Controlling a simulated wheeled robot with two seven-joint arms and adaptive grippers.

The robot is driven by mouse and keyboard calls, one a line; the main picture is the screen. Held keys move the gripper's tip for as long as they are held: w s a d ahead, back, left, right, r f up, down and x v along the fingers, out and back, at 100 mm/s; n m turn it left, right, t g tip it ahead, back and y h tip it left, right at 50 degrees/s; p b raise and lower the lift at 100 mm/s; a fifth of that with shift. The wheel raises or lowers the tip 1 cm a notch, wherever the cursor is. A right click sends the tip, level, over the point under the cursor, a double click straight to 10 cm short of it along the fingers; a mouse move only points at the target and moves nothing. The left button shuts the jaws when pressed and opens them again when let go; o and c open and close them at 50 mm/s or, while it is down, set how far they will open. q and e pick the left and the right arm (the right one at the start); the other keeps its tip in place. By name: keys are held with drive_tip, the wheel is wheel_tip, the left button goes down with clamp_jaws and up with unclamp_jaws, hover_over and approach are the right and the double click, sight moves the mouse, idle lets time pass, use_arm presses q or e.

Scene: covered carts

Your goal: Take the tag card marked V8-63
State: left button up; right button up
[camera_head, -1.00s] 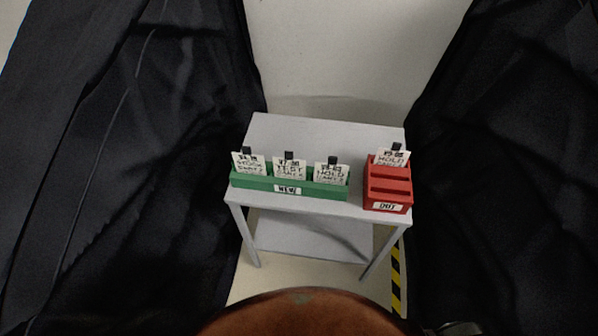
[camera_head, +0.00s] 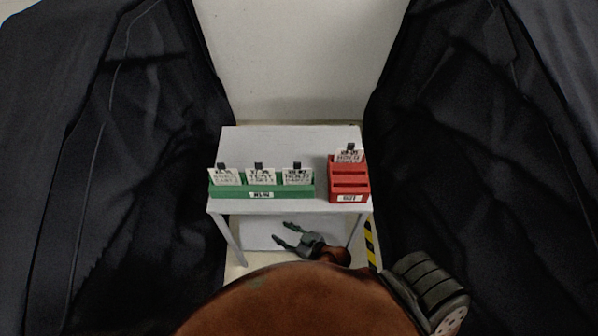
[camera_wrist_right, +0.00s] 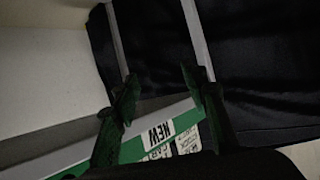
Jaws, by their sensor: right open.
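Three white tag cards with black clips stand in a green holder marked NEW: a left card (camera_head: 224,175), a middle card (camera_head: 260,175) and a right card (camera_head: 297,175). A fourth card (camera_head: 349,155) stands in the rear of a red stepped rack (camera_head: 348,182). The codes on the cards are too small to read, so I cannot tell which is V8-63. My right gripper (camera_head: 284,234) is open and empty, below and in front of the green holder (camera_head: 240,191). In the wrist view the holder and some cards show tilted beyond the fingers (camera_wrist_right: 159,82). My left gripper is out of view.
The holder and rack stand on a grey cart (camera_head: 285,207) with a lower shelf. Black draped covers (camera_head: 120,180) rise on both sides, leaving a narrow gap. The cart top behind the holder is clear.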

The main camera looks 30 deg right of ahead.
sight(297, 166)
drive_tip(key=w+a+r+n+t+y+p, duration=0.1)
drive_tip(key=a+r+t+p, duration=0.15)
drive_tip(key=r, duration=1.25)
drive_tip(key=w+a+r+n+t+y+p, duration=0.1)
drive_tip(key=w+r+t+y, duration=0.15)
drive_tip(key=r, duration=1.15)
drive_tip(key=w+d+r+m+t+h, duration=0.2)
drive_tip(key=d+r+m+t+h, duration=0.3)
drive_tip(key=h, duration=0.4)
drive_tip(key=s+d+f+m+g+h, duration=0.2)
drive_tip(key=d+f+m+g+h, duration=0.5)
drive_tip(key=f, duration=0.3)
drive_tip(key=shift+h, duration=0.85)
drive_tip(key=x, duration=0.8)
drive_tip(key=shift+a+r, duration=0.1)
drive_tip(key=shift+a, duration=0.1)
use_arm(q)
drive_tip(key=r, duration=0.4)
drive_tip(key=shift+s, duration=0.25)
use_arm(e)
drive_tip(key=shift+c, duration=0.5)
